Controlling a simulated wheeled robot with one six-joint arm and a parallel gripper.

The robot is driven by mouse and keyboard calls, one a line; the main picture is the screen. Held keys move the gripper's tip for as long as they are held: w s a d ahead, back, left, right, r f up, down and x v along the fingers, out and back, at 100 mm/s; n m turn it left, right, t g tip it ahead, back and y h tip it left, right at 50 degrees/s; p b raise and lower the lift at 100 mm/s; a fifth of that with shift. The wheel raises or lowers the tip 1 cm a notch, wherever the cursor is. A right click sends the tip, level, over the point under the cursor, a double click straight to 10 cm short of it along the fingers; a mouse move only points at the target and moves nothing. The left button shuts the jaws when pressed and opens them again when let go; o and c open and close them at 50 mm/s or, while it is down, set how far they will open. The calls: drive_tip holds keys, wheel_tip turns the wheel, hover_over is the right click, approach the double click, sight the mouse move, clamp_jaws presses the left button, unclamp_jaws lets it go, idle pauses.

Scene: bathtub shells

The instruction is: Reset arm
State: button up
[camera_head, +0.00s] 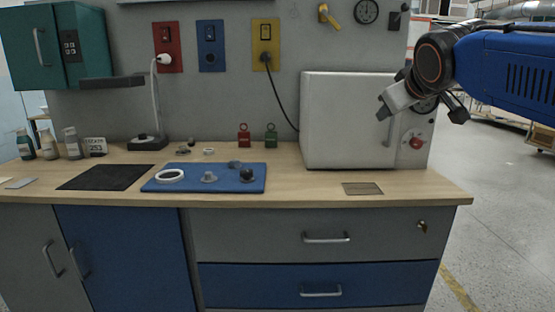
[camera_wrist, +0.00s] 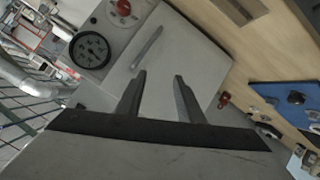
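My gripper (camera_wrist: 157,88) shows in the wrist view with its two dark fingers apart and nothing between them. In the head view my gripper (camera_head: 424,112) is at the upper right, in front of the right side of a grey box-shaped appliance (camera_head: 345,115) on the workbench. The appliance door and its bar handle (camera_wrist: 147,47) lie beyond the fingers in the wrist view. My blue arm comes in from the right edge and hides part of the appliance's right side and its gauge.
Bottles stand at the left. Open floor (camera_head: 510,220) lies right of the bench.

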drive_tip(key=s+f+m+g, duration=0.1)
drive_tip(key=s+f+g, duration=0.1)
drive_tip(key=s+f, duration=0.7)
drive_tip(key=s+d+f+m+g, duration=0.1)
drive_tip(key=s+f+m+g, duration=0.1)
drive_tip(key=s+f, duration=0.7)
drive_tip(key=s+f+m+g+y, duration=0.1)
drive_tip(key=s+f+g, duration=0.2)
drive_tip(key=s+f, duration=0.7)
wheel_tip(320, 180, down, 9)
drive_tip(key=shift+d+r+m+g, duration=0.1)
drive_tip(key=shift+d+m+g, duration=0.05)
drive_tip(key=shift+m+g, duration=0.25)
